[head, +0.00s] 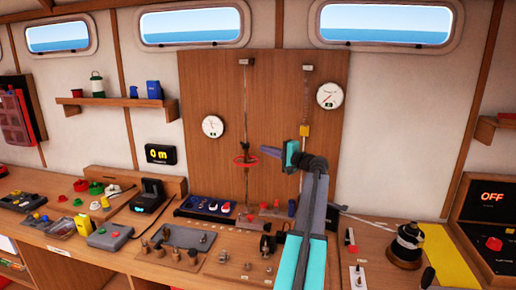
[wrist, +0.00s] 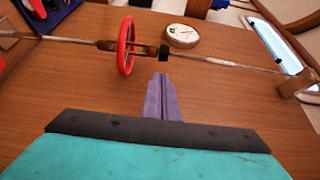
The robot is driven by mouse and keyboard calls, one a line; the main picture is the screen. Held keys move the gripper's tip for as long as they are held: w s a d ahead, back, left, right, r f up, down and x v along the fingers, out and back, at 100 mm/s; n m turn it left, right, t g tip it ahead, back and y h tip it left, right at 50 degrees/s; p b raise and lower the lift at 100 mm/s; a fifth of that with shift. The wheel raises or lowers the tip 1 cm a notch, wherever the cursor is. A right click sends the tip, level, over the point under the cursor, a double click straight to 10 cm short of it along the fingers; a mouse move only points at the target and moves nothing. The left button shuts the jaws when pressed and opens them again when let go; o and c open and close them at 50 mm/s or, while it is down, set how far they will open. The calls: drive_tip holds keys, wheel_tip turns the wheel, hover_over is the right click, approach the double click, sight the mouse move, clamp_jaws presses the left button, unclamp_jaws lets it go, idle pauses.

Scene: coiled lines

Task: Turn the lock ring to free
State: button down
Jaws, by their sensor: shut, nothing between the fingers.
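A red wheel-like ring (head: 245,161) sits around a thin vertical line on the wooden back panel; it also shows edge-on in the wrist view (wrist: 126,46). A small black collar (wrist: 164,52) is on the same line, just above the red ring in the head view. No label shows which of the two is the lock ring. My gripper (head: 264,151) is shut and empty, to the right of the line. In the wrist view its purple fingertips (wrist: 161,76) point at the black collar, with a small gap seemingly between them.
A second line with a yellow block (head: 304,130) hangs to the right. Round dials (head: 212,126) are on the panel. The bench below holds a blue tray (head: 212,207), a grey mat (head: 187,237) and many small parts. The panel around the red ring is mostly clear.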

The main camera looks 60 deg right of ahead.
sight(244, 145)
drive_tip(key=w+p, duration=0.1)
drive_tip(key=w, duration=0.2)
drive_tip(key=w+d+p, duration=0.1)
drive_tip(key=w, duration=0.1)
drive_tip(key=w+p, duration=0.1)
drive_tip(key=w, duration=0.2)
drive_tip(key=shift+w+d+r, duration=0.1)
drive_tip(key=shift+w+d, duration=0.2)
drive_tip(key=shift+d, duration=0.05)
drive_tip(key=shift+w+p, duration=0.3)
drive_tip(key=shift+w, duration=0.2)
drive_tip(key=shift+w, duration=0.1)
